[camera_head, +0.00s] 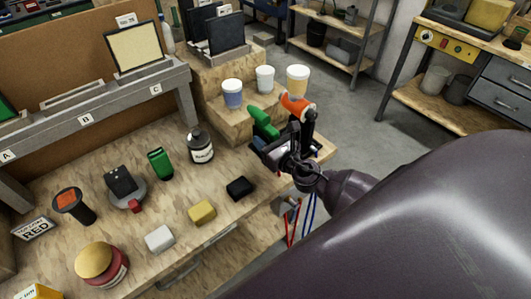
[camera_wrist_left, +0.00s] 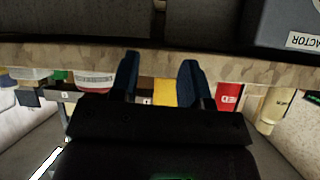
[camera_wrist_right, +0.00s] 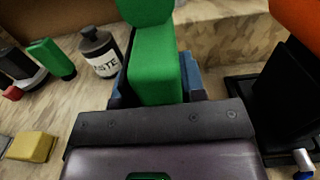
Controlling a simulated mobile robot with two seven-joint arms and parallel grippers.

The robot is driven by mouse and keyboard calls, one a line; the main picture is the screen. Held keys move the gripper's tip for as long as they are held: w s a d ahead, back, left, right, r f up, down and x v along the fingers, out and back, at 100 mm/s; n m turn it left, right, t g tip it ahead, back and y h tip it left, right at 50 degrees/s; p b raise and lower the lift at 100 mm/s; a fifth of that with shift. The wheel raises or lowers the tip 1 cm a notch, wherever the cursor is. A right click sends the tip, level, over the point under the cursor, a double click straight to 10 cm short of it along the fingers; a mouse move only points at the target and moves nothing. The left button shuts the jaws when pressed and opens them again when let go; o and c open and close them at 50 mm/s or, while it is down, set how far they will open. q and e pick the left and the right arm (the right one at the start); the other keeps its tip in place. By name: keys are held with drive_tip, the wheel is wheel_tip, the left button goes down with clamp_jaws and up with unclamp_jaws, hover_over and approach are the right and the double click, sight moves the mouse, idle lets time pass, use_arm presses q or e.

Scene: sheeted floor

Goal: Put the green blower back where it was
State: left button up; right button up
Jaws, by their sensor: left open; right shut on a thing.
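The green blower (camera_head: 263,122) is in the jaws of my right gripper (camera_head: 268,146), at the right end of the wooden bench. In the right wrist view the green blower (camera_wrist_right: 153,62) stands up between the blue-grey fingers, its lower part hidden by the gripper body. I cannot tell whether it touches anything below. An orange-headed tool (camera_head: 297,104) with a dark body stands just right of it; its dark base shows in the right wrist view. My left gripper (camera_wrist_left: 157,78) is open and empty in the left wrist view, by a wooden edge; it is not in the head view.
A dark-capped bottle (camera_head: 200,148), a green item (camera_head: 160,163), a black block (camera_head: 239,188) and a yellow block (camera_head: 202,212) are on the bench. Bare bench lies between them.

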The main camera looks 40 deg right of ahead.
drive_tip(key=shift+f+b, duration=1.3)
drive_tip(key=shift+f, duration=0.75)
drive_tip(key=shift+f, duration=0.15)
drive_tip(key=shift+o, duration=1)
drive_tip(key=shift+f, duration=0.1)
drive_tip(key=o, duration=0.4)
drive_tip(key=shift+o, duration=0.2)
drive_tip(key=shift+r, duration=0.2)
